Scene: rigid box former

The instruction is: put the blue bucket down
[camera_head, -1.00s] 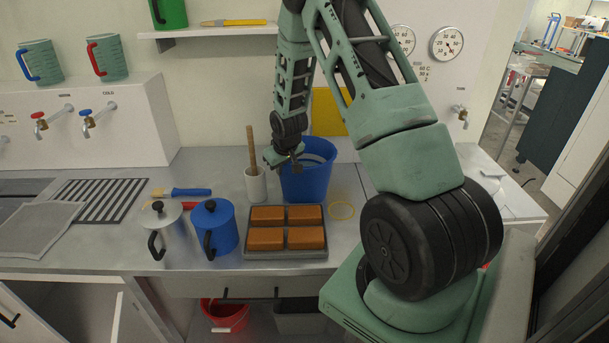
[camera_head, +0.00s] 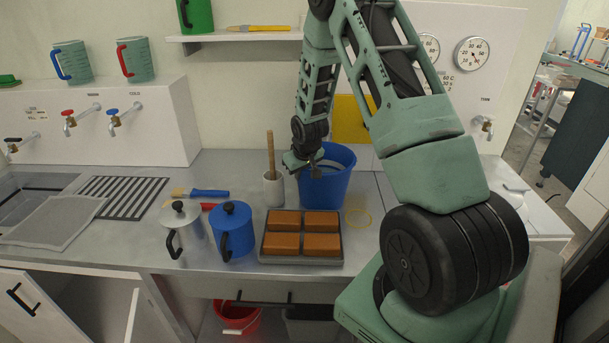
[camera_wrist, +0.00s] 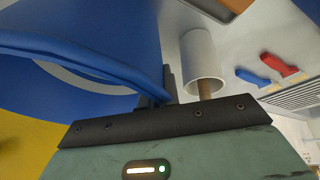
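The blue bucket (camera_head: 327,185) is upright at the back of the counter, behind the tray of brown blocks. Whether its base touches the counter or hangs just above it, I cannot tell. My gripper (camera_head: 304,165) is at the bucket's left rim. In the wrist view the bucket (camera_wrist: 110,30) fills the upper left, and its rim runs to the dark fingers of my gripper (camera_wrist: 163,92), which look closed on it. The fingertips are partly hidden.
A white pot with a wooden handle (camera_head: 273,190) stands just left of the bucket. The tray (camera_head: 300,259) of brown blocks is in front. A blue lidded pot (camera_head: 231,232) and a silver one (camera_head: 184,232) stand front left.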

